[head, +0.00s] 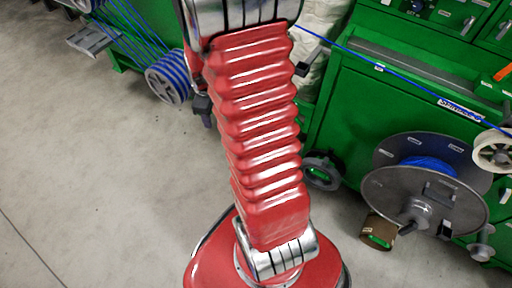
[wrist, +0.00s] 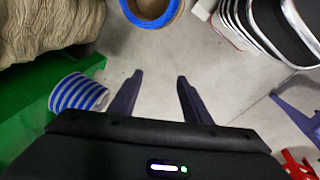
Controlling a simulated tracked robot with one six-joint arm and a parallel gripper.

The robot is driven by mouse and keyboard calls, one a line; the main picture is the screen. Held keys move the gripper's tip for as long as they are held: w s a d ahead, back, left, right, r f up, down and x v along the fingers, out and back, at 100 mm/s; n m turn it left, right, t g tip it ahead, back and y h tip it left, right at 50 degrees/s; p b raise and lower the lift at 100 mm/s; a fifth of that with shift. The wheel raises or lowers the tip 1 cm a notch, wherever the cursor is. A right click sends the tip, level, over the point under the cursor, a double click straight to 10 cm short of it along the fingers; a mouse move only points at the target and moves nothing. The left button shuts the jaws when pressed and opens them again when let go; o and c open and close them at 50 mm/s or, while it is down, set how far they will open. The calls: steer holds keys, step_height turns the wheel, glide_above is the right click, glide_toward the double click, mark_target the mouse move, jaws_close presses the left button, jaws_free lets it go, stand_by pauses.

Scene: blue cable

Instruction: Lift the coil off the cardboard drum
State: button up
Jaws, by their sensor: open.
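In the wrist view, a round drum (wrist: 168,17) shows at the top edge, cut off by the frame. It has a tan, cardboard-like rim and a dark middle, with a blue band around its outside that looks like the coil (wrist: 152,24). My gripper (wrist: 160,76) is open, its two dark fingers pointing towards the drum with bare floor between them. The fingers are apart from the drum and hold nothing. In the head view my red arm covers much of the middle, and I cannot make out the coil on the drum there.
A pulley with blue cable (head: 168,80) stands by the green machine at left. A large grey reel (head: 425,195) with blue cable inside stands at right, and a brown tube (head: 378,231) lies below it. Blue cable crosses the upper right. The grey floor (head: 90,180) at left is open.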

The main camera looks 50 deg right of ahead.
steer(key=s+d+f+n, duration=0.1)
steer(key=s+d+f, duration=0.2)
steer(key=f, duration=0.6)
steer(key=s+d+f+n+g, duration=0.1)
steer(key=s+d+f, duration=0.3)
steer(key=f, duration=0.6)
steer(key=s+d+f+n+g+y, duration=0.1)
steer(key=s+d+f, duration=0.3)
steer(key=f, duration=0.6)
steer(key=shift+s+d+n, duration=0.15)
steer(key=shift+s+n, duration=0.15)
steer(key=shift+s, duration=0.45)
steer(key=shift+f, duration=0.1)
steer(key=shift+f, duration=5.3)
jaws_close()
steer(key=shift+w+d, duration=0.1)
